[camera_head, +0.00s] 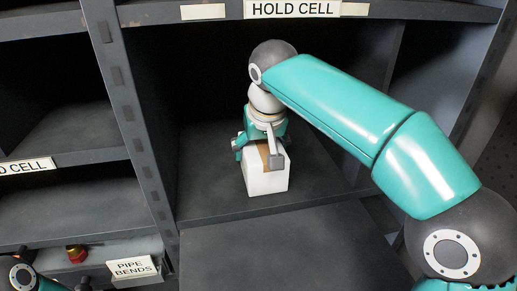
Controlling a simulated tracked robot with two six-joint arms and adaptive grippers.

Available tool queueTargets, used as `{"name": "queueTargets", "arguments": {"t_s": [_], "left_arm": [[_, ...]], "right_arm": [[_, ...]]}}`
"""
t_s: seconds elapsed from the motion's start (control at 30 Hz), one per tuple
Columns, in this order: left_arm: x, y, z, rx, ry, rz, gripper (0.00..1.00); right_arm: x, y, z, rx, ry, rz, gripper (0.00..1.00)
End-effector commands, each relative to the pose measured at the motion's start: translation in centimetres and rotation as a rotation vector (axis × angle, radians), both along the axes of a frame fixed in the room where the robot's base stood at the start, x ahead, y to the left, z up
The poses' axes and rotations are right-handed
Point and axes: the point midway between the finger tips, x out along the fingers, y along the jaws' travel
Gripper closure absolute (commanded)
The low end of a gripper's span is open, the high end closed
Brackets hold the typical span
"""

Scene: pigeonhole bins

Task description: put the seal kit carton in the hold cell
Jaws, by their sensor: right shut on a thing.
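The seal kit carton (267,182) is a white box with a brown strip on top. It is upright inside the large middle compartment, over its dark floor near the front. My right gripper (261,152) points down from above and is shut on the carton's upper part, with a finger on its near side. I cannot tell for sure whether the carton's base touches the floor. The "HOLD CELL" label (291,9) is on the shelf edge above this compartment.
A perforated dark upright (128,120) borders the compartment on the left. Smaller compartments lie beyond it, one edge bearing a partly cut-off "D CELL" label (27,166). A "PIPE BENDS" label (134,267) and a red-and-brass fitting (76,254) are lower left. Floor beside the carton is clear.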

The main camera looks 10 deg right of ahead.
Motion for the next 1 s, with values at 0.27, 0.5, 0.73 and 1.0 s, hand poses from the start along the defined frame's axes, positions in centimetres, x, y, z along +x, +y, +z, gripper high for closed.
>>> {"name": "queueTargets", "arguments": {"t_s": [0.27, 0.5, 0.73, 1.0], "left_arm": [[0.0, 0.0, 0.0, 0.000, 0.000, 0.000, 0.26], [0.0, 0.0, 0.1, 0.000, 0.000, 0.000, 0.26], [0.0, 0.0, -0.3, 0.000, -0.001, 0.000, 0.26], [0.0, 0.0, -2.0, 0.000, 0.000, 0.000, 0.26]], "right_arm": [[0.0, 0.0, 0.0, 0.000, 0.000, -0.001, 0.00], [0.0, -0.1, 0.2, 0.001, 0.000, -0.002, 0.00], [-1.6, -0.1, 1.1, 0.000, -0.002, 0.001, 0.00], [-7.3, -0.1, 1.0, 0.001, -0.003, 0.000, 0.00]]}}
